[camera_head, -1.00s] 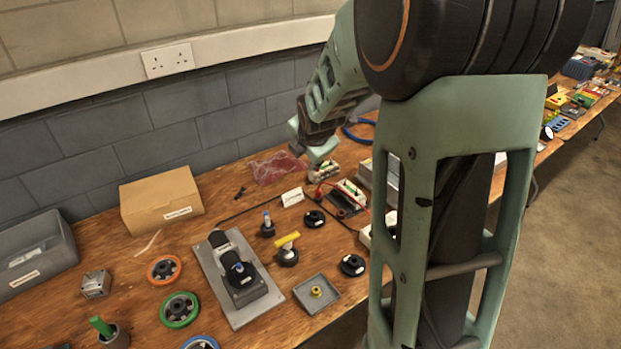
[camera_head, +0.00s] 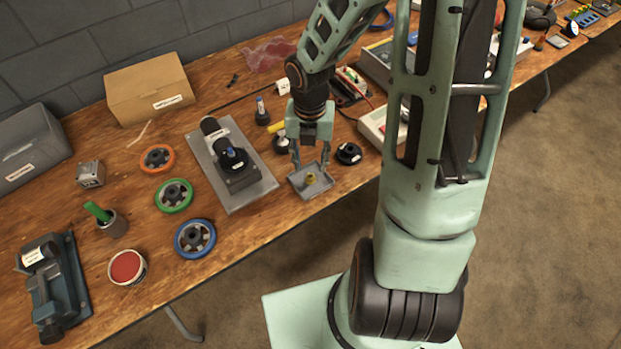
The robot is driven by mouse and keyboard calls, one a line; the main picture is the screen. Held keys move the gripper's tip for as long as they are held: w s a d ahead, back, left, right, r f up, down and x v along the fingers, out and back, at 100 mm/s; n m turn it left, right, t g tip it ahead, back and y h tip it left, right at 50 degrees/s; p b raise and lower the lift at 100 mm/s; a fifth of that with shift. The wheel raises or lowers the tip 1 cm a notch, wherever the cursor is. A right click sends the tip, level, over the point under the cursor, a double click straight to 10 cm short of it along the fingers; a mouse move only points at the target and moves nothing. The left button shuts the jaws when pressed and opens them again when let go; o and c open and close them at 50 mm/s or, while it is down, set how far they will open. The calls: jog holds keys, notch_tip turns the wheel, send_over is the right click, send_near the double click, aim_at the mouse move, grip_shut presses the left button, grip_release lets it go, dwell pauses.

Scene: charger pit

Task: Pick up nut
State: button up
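A small yellow brass-coloured nut (camera_head: 310,179) sits in a shallow grey square tray (camera_head: 302,191) near the table's front edge. My gripper (camera_head: 311,170) points down just above the tray. Its two fingers are spread apart, one towards each side of the tray, with the nut below and between them. The nut is clear to see and nothing is held. Whether the fingertips are level with the tray rim cannot be told from this view.
A grey plate with a black device (camera_head: 233,165) lies left of the tray. A black round knob (camera_head: 348,153) stands close on the right. A dark part and a yellow-topped piece (camera_head: 276,129) are behind my gripper. The table's front edge is just below the tray.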

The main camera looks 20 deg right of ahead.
aim_at(310, 172)
notch_tip(310, 172, down, 5)
jog(key=shift+b, duration=0.7)
grip_shut()
jog(key=shift+r, duration=0.2)
